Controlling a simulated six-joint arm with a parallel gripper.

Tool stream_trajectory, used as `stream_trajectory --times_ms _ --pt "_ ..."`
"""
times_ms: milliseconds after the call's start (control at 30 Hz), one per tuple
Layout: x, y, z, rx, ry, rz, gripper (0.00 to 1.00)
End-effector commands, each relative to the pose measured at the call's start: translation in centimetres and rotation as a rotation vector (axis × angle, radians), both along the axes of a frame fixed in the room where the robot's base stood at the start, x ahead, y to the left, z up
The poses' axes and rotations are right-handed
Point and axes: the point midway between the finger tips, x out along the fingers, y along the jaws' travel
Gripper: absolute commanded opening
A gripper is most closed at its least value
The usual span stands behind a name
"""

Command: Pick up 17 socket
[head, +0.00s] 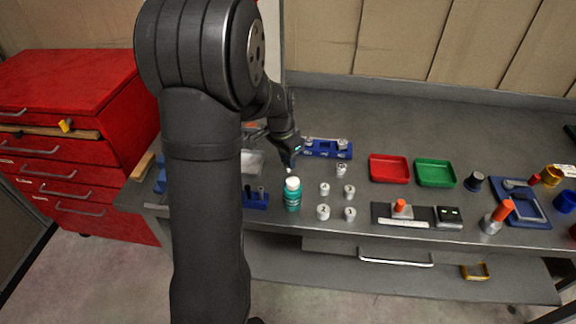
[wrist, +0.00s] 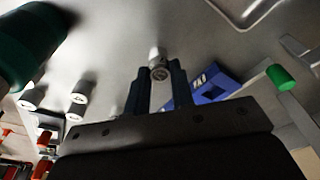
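A small silvery-white socket (wrist: 159,66) sits between my fingertips in the wrist view, with its round end facing the camera. Its number is not readable. My gripper (wrist: 157,82) appears shut on it. In the head view my gripper (head: 289,164) is over the bench just behind the green bottle (head: 292,196), and a small pale bit shows under its tip. Several other pale sockets stand on the bench right of the bottle, one of them at the back (head: 341,170). Their numbers are too small to read.
A blue holder (head: 256,200) stands left of the bottle, and another blue rack (head: 330,149) lies behind. Red (head: 389,168) and green (head: 435,173) trays lie right of the sockets. The green bottle (wrist: 30,40) is close at left in the wrist view.

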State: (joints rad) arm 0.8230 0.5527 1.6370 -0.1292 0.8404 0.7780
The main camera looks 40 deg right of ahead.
Motion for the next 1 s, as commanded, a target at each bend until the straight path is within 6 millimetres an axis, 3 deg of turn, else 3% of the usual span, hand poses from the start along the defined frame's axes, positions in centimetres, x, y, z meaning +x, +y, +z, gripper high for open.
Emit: stream_trajectory --times_ms 33,100,467,733,1000 --pt "0.0 0.0 0.0 0.0 0.0 0.0 0.12" --pt "0.0 0.0 0.0 0.0 0.0 0.0 0.0" --pt "0.0 0.0 0.4 -0.001 -0.001 0.0 0.0" --pt "0.1 0.0 4.1 -0.003 -0.003 -0.001 0.0" --pt "-6.0 -1.3 7.7 -0.003 -0.002 -0.006 0.0"
